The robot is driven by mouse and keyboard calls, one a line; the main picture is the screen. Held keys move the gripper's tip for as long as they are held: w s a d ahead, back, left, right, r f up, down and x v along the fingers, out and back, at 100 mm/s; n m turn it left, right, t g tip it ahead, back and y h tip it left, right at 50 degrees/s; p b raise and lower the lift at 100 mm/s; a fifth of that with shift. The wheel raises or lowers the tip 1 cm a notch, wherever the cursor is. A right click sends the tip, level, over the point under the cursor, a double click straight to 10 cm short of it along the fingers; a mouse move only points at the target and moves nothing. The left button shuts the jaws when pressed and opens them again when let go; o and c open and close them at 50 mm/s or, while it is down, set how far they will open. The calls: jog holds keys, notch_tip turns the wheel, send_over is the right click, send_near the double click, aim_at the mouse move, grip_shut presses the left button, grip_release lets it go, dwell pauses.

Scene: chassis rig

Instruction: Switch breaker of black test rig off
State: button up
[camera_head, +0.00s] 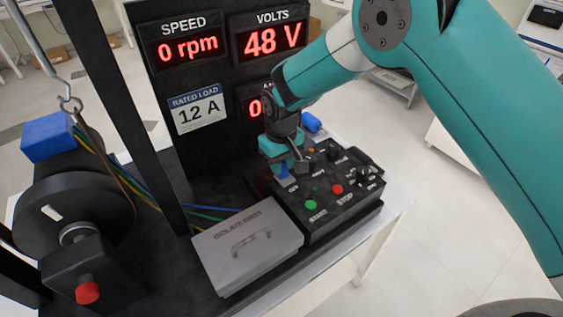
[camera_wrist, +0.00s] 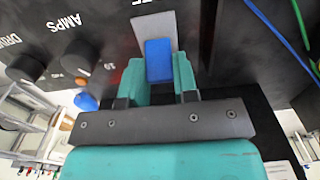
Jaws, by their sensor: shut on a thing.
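The black test rig has a sloped control panel (camera_head: 325,212) at centre right in the head view. My gripper (camera_head: 285,160) is down at the panel's left rear part. In the wrist view my gripper (camera_wrist: 158,75) has its two teal fingers shut around the blue breaker lever (camera_wrist: 158,58), with a grey plate (camera_wrist: 152,27) beside it. Only a little of the blue lever (camera_head: 283,170) shows below the fingers in the head view. The lever's on and off marks are hidden or unreadable.
A green START button (camera_head: 311,205), a red STOP button (camera_head: 337,189) and black knobs lie close by. A grey isolator box (camera_head: 247,245) stands at the panel's left. The displays (camera_head: 268,43) read 0 rpm and 48 V; the amps display is partly hidden. A motor (camera_head: 75,215) stands at left.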

aim_at(285, 174)
jog(key=shift+s+b, duration=0.1)
jog(key=shift+b, duration=0.2)
jog(key=t+y+b, duration=0.1)
jog(key=b, duration=0.1)
jog(key=s+d+t+y+b, duration=0.1)
jog(key=t+b, duration=0.1)
jog(key=b, duration=0.1)
jog(key=t+y+b, duration=0.1)
jog(key=b, duration=0.2)
jog(key=shift+s+d+f+t, duration=0.15)
jog(key=shift+s+f+t, duration=0.2)
jog(key=shift+t, duration=0.05)
jog(key=t+b, duration=0.1)
jog(key=b, duration=0.2)
jog(key=t+y+b, duration=0.1)
jog(key=b, duration=0.1)
jog(key=shift+s+d+y+b, duration=0.3)
jog(key=shift+s+b, duration=0.1)
jog(key=shift+s+d+r+t+y+b, duration=0.15)
jog(key=shift+t+y+b, duration=0.35)
jog(key=shift+b, duration=0.65)
jog(key=o, duration=0.9)
jog(key=shift+s+r, duration=0.1)
